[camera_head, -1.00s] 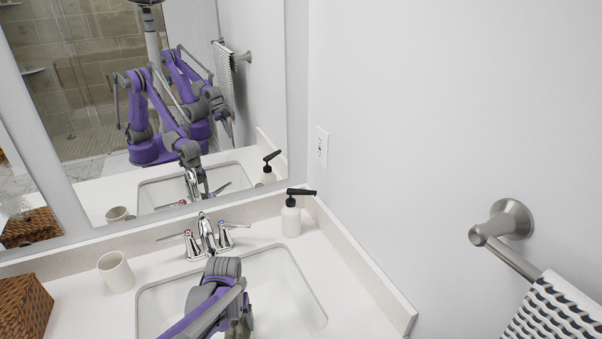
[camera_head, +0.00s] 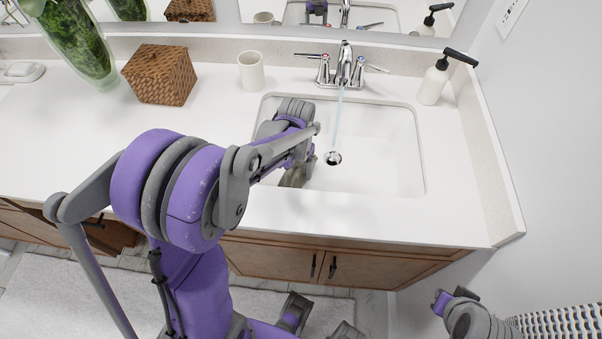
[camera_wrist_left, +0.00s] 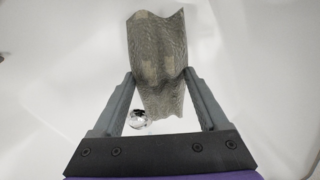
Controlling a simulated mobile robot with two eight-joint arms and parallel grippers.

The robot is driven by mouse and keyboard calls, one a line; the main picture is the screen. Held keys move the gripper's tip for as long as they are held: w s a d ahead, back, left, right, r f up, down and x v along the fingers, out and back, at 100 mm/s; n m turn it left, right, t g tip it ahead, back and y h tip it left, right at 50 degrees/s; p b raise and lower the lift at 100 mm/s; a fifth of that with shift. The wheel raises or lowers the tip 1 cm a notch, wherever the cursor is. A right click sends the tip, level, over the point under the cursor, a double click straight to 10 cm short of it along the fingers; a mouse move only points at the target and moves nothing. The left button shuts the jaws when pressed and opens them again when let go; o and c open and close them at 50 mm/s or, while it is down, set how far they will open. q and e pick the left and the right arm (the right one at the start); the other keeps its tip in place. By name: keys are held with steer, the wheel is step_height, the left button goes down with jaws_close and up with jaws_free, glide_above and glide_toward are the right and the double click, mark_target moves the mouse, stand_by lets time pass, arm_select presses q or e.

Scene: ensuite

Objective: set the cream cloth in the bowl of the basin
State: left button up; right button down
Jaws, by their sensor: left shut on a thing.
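The cloth (camera_wrist_left: 158,40) looks grey-beige in the left wrist view and hangs in folds. My left gripper (camera_wrist_left: 160,76) is shut on it, with a finger on each side. In the head view my left gripper (camera_head: 297,172) is reached down into the left part of the white basin (camera_head: 385,165). The cloth is mostly hidden there by my arm and gripper. I cannot tell whether its lower end touches the basin floor. The round metal drain (camera_head: 333,158) shows to the right of the gripper, and beside the cloth in the wrist view (camera_wrist_left: 138,119).
A chrome tap (camera_head: 345,68) stands behind the basin, with a thin bluish stream falling from it toward the drain. A soap dispenser (camera_head: 433,84) is at the right, a cup (camera_head: 251,71) and woven box (camera_head: 160,75) at the left. The basin's right half is free.

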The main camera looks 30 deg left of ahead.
mark_target(298, 169)
arm_select(q)
steer(key=shift+f, duration=1.85)
steer(key=shift+f+b, duration=0.2)
steer(key=shift+b, duration=0.2)
steer(key=o, duration=1.1)
steer(key=shift+r, duration=0.1)
steer(key=shift+r, duration=0.1)
steer(key=shift+r+p, duration=0.3)
step_height(298, 169, up, 12)
steer(key=shift+f+p, duration=0.25)
steer(key=shift+p, duration=0.4)
